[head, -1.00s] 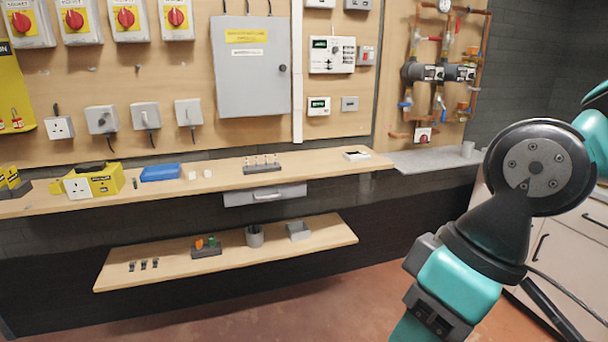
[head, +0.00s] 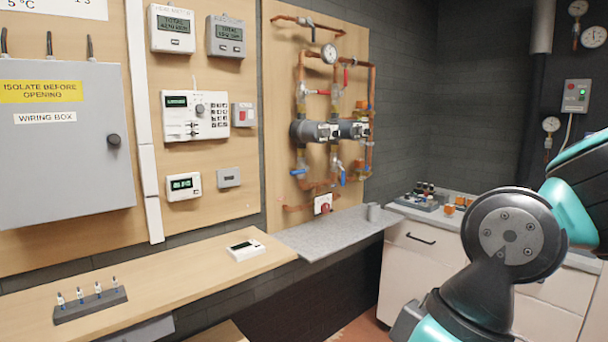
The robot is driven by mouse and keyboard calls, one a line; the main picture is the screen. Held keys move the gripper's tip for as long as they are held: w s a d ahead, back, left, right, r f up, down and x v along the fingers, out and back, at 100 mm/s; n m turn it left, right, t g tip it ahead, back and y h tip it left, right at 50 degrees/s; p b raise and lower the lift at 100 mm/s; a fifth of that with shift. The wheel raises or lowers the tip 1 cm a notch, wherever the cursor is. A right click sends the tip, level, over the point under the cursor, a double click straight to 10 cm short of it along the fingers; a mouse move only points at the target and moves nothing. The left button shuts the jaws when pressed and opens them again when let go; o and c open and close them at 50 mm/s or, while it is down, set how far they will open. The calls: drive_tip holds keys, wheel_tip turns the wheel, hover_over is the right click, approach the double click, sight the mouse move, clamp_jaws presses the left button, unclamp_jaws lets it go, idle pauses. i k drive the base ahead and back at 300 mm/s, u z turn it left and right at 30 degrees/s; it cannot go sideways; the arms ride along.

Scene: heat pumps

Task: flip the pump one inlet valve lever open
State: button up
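Two dark round pumps, the left one (head: 309,131) and the right one (head: 350,130), sit side by side on copper pipework on a wooden board. Below them are blue valve levers: the left one (head: 299,171) lies roughly level, and the right one (head: 342,178) hangs roughly upright. Above are red levers: the left one (head: 323,92) lies roughly level, and the right one (head: 345,76) stands upright. No label shows which pump is number one or which valve is its inlet. My gripper is out of view; only arm links show at the right.
A wooden shelf (head: 190,280) holds a small white meter (head: 245,250). A drawer unit (head: 420,262) with items on top stands at the right. A red switch (head: 323,205) sits below the pipes.

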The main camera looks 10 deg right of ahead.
sight(303, 171)
drive_tip(key=u, duration=0.35)
drive_tip(key=i, duration=1.7)
drive_tip(key=z, duration=0.55)
